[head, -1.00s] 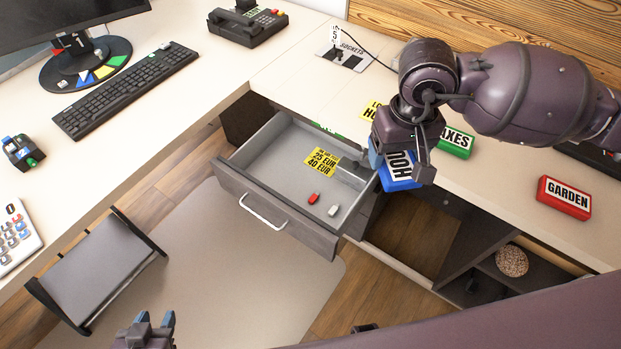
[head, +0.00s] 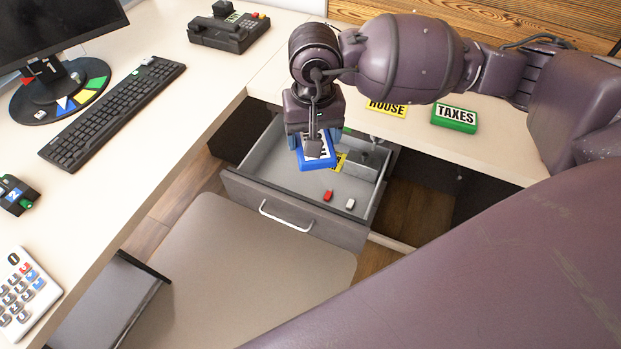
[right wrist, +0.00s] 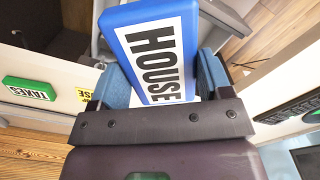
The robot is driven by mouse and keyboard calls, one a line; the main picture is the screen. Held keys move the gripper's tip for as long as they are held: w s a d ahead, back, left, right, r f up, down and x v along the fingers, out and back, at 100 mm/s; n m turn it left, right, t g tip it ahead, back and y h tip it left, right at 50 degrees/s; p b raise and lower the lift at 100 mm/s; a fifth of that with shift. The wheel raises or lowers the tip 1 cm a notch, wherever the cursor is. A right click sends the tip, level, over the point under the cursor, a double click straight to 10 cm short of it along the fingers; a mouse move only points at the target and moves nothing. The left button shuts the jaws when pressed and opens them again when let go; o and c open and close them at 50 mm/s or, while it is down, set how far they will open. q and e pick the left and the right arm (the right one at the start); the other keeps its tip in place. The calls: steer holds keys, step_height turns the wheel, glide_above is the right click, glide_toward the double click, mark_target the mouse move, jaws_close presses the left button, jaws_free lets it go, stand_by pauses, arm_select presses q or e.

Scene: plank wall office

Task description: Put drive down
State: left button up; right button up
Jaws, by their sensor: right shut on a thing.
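My right gripper (head: 315,140) is shut on a blue drive (head: 318,163) with a white HOUSE label. In the right wrist view the drive (right wrist: 153,50) stands between the two blue finger pads. In the head view it hangs above the open grey drawer (head: 258,160) and hides part of it. My left gripper is not in view.
In the drawer lie a small red stick (head: 328,195), a white one (head: 350,203) and a partly hidden yellow label (head: 341,161). A chair (head: 235,270) stands before the drawer.

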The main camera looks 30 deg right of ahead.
steer(key=w+a+f+m+b, duration=0.25)
steer(key=w+f+m, duration=0.35)
steer(key=w+m, duration=0.3)
steer(key=m+b, duration=0.3)
steer(key=m, duration=0.8)
glide_above(280, 180)
step_height(280, 180, down, 7)
steer(key=shift+m, duration=0.3)
step_height(280, 180, down, 14)
steer(key=b, duration=0.4)
steer(key=shift+a+r, duration=0.1)
steer(key=shift+r, duration=0.1)
steer(key=shift+f, duration=0.55)
step_height(280, 180, down, 5)
steer(key=shift+s+b, duration=0.1)
steer(key=shift+b, duration=0.9)
steer(key=shift+f, duration=0.35)
steer(key=shift+r, duration=0.15)
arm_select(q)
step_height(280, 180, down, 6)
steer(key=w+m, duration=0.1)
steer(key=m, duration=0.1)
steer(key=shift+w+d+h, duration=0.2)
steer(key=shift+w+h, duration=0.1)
arm_select(e)
steer(key=o, duration=1)
